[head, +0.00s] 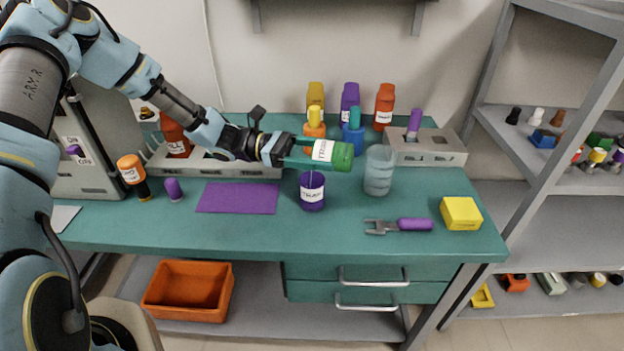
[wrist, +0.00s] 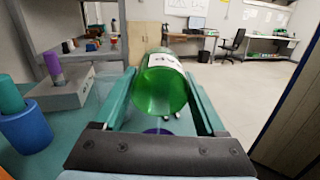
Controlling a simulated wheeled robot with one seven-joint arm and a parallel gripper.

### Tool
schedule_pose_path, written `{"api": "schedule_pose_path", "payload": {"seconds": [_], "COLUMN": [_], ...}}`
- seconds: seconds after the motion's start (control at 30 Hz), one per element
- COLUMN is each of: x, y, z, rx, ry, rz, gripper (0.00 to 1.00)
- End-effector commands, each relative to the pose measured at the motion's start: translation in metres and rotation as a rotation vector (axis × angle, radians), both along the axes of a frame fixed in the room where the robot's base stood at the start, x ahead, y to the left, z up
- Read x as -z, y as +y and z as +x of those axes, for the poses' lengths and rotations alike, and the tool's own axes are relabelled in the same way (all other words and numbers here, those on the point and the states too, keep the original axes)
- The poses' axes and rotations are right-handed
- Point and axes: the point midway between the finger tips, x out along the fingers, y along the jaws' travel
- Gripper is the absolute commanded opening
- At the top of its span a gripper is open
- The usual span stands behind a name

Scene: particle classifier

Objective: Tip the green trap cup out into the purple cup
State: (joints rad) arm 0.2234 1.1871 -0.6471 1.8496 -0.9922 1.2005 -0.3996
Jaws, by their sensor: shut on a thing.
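My gripper (head: 312,152) is shut on the green trap cup (head: 343,157), which has a white label. The green cup is tipped onto its side, its base end to the right and its mouth towards my palm. In the wrist view the green cup (wrist: 162,90) sits between the fingers, and I look into its green interior. The purple cup (head: 312,196), labelled TRAP, stands upright on the bench just below the green cup's mouth end. A thin pale streak shows between the two cups. Part of the purple cup's rim (wrist: 158,131) shows in the wrist view. The purple cup's contents are hidden.
A clear beaker (head: 379,172) stands just right of the purple cup. A fork-like tool (head: 400,226) and a yellow block (head: 461,213) lie front right. Several bottles stand behind on the teal bench (head: 340,238). A purple mat (head: 238,198) lies at left.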

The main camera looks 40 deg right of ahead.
Motion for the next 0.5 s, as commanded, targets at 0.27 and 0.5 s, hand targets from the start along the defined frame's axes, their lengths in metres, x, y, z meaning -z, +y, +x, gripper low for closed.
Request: {"api": "schedule_pose_path", "payload": {"seconds": [0.27,0.5], "x": [0.0002,-0.0004], "y": [0.0005,0.0012], "z": [0.0011,0.0019], "rx": [-0.001,-0.001], "ry": [0.024,0.046], "rz": [-0.018,-0.033], "gripper": [0.16,0.16]}}
